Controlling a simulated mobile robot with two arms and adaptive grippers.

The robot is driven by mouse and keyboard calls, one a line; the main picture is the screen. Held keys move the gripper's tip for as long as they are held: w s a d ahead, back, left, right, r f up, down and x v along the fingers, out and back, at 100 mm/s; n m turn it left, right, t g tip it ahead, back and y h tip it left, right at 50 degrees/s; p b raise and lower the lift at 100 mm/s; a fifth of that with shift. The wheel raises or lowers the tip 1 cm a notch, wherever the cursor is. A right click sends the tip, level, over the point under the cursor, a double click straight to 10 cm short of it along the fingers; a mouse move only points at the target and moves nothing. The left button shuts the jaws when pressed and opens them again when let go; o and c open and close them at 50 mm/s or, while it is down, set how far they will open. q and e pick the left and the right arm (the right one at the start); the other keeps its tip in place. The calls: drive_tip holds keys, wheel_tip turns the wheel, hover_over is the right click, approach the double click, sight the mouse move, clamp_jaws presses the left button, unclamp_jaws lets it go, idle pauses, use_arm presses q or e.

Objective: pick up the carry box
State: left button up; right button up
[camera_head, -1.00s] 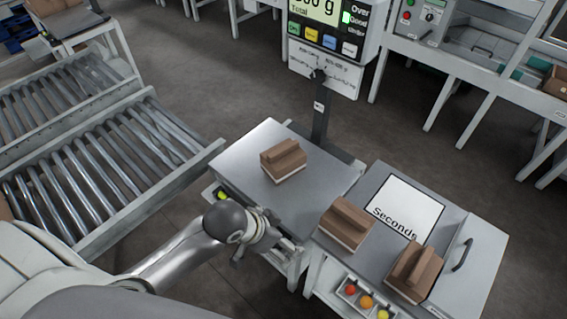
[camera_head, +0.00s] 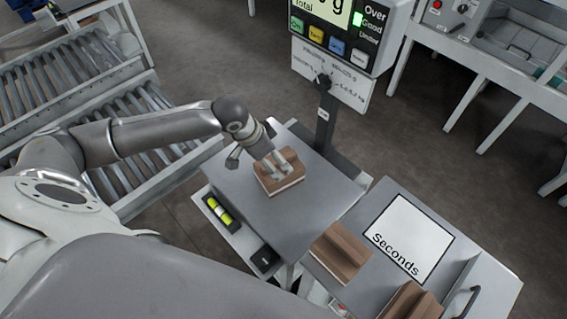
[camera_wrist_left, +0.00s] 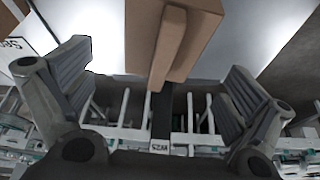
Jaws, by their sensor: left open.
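A brown carry box (camera_head: 291,186) with a raised ridge along its top and a pale base sits on the grey scale plate (camera_head: 305,217). My left gripper (camera_head: 275,170) is over the box, its fingers covering part of the top. In the left wrist view the two fingers of the gripper (camera_wrist_left: 158,70) are spread, and the box (camera_wrist_left: 145,35) with its ridge lies at the top of the picture between them. I see no clear contact. My right gripper is not in view.
Two similar brown boxes, one (camera_head: 340,256) near the scale and one (camera_head: 410,303) cut by the bottom edge, stand on the table by the Seconds sign (camera_head: 405,232). The scale's display post (camera_head: 324,125) rises behind the plate. A roller conveyor (camera_head: 165,150) lies at left.

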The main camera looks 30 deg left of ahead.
sight(279, 170)
use_arm(q)
drive_tip(key=x, duration=0.3)
drive_tip(key=shift+s+d+f, duration=0.1)
drive_tip(key=shift+d+f, duration=0.05)
drive_tip(key=shift+f, duration=0.35)
drive_tip(key=shift+w+d+f, duration=0.2)
drive_tip(key=shift+w+f, duration=0.7)
drive_tip(key=shift+f, duration=0.25)
drive_tip(key=shift+x, duration=1.05)
drive_tip(key=shift+w+f, duration=0.1)
drive_tip(key=shift+f, duration=0.05)
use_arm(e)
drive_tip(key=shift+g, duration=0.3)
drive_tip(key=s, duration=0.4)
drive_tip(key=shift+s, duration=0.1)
use_arm(q)
drive_tip(key=shift+f+p, duration=0.2)
drive_tip(key=shift+p, duration=0.1)
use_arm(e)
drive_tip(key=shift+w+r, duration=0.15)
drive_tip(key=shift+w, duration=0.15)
